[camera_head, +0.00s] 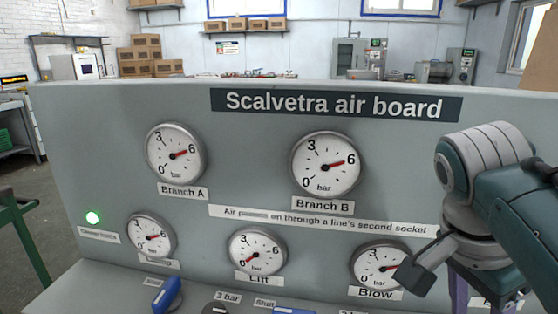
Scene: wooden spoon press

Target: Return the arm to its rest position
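My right arm (482,165), teal and grey, comes in from the right and stands in front of the board's right side. Its wrist end bends down near the Blow gauge (375,266), and a dark flat part covers that gauge's right edge. The fingers at its lower end are not clearly visible, so I cannot tell whether they are open or hold anything. My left arm and gripper are not in view.
The grey air board (255,110) fills the middle. Gauges Branch A (174,153) and Branch B (325,165) point near 6; the Lift gauge (257,252) points near 0. A green lamp (93,218) glows. A blue handle (168,293) sticks up at the bottom.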

